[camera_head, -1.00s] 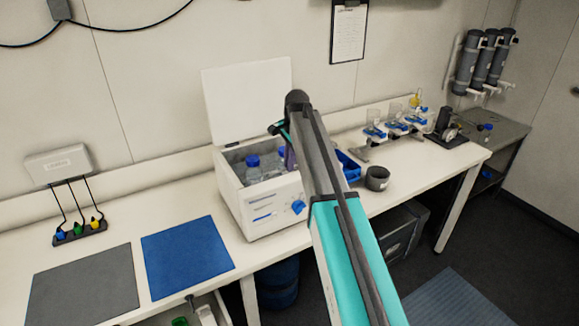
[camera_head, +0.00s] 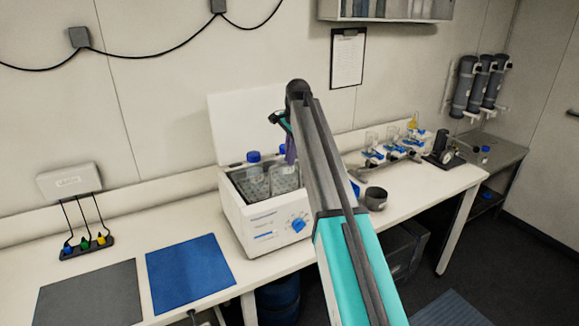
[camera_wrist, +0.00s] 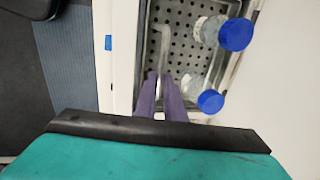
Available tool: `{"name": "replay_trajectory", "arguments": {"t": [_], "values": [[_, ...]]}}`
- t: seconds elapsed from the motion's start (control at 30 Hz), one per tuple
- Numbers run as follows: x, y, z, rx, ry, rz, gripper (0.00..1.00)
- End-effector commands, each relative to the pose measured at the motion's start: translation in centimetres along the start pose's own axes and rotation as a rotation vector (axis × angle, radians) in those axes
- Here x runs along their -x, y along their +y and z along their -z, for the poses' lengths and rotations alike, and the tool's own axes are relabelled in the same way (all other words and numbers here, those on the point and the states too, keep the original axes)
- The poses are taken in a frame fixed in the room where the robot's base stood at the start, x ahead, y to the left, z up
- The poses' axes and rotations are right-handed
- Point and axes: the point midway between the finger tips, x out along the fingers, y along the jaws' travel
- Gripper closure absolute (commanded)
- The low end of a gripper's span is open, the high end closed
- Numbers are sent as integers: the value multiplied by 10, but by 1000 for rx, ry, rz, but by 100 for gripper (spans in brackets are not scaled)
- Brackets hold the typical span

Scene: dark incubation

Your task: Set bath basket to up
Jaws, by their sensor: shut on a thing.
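The white bath (camera_head: 265,223) stands on the bench with its lid (camera_head: 238,130) open against the wall. The perforated grey basket (camera_wrist: 182,48) is raised near the bath's rim, seen from above in the wrist view. Two blue-capped bottles stand in it, one at left (camera_head: 253,158) and one at right, partly behind my arm; the wrist view shows their caps. My gripper (camera_wrist: 160,82) has purple fingers shut on the basket's pale handle (camera_wrist: 165,42). In the head view my gripper (camera_head: 290,150) is over the bath's right side, partly hidden by my arm.
A grey cup (camera_head: 376,199) stands right of the bath, and several glassware stands (camera_head: 393,152) are further right. A blue mat (camera_head: 190,273) and a grey mat (camera_head: 90,293) lie left. The open lid stands behind the bath.

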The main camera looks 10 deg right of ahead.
Motion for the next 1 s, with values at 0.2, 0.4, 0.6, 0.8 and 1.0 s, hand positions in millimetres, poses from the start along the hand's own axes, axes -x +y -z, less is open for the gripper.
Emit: {"name": "replay_trajectory", "arguments": {"t": [0.2,0.4,0.6,0.8,1.0], "values": [[9,-2,1,0,4,6,100],[10,-3,0,0,4,7,81],[7,-1,0,1,2,2,72],[6,-1,-1,1,1,-1,72],[12,-1,-1,2,1,-1,72]]}}
